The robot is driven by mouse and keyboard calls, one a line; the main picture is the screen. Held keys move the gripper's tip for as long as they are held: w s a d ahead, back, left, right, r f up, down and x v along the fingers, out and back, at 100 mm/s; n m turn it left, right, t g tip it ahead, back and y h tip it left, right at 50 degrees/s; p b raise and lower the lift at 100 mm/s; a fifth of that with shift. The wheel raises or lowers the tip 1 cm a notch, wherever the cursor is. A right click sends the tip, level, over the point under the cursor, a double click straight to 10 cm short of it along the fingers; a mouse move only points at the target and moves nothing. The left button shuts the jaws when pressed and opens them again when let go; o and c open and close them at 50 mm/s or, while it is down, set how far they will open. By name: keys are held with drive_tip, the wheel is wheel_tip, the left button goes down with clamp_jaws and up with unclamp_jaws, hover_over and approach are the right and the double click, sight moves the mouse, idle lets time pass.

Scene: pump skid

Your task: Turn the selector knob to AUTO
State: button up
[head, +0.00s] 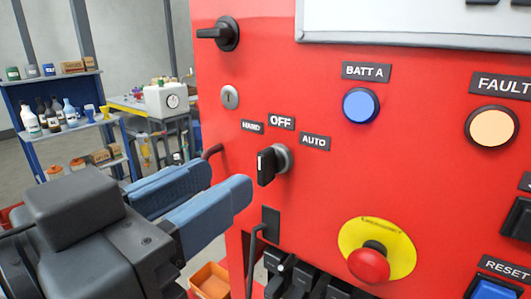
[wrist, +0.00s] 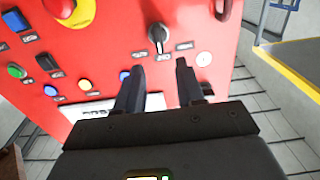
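The selector knob (head: 267,166) is a black handle with a white mark on a grey collar, on the red panel. The labels HAND (head: 252,127), OFF (head: 282,122) and AUTO (head: 315,141) sit around its top. In the wrist view the knob (wrist: 158,36) appears upside down, its white mark facing the middle label, OFF. My gripper (head: 217,187) has blue-grey fingers and is open and empty, left of the knob in the head view and apart from it. In the wrist view its fingers (wrist: 160,66) are spread, with the knob beyond, between them.
A yellow-ringed red emergency button (head: 369,264) is below right of the knob. A blue BATT A lamp (head: 361,106), a keyhole lock (head: 230,97) and a black handle (head: 219,33) share the panel. Black breakers (head: 305,283) stick out below. A blue shelf (head: 70,130) stands behind left.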

sight(260, 159)
drive_tip(key=p+x, duration=0.1)
drive_tip(key=x, duration=0.6)
drive_tip(key=shift+p, duration=0.3)
drive_tip(key=shift+f, duration=0.1)
clamp_jaws()
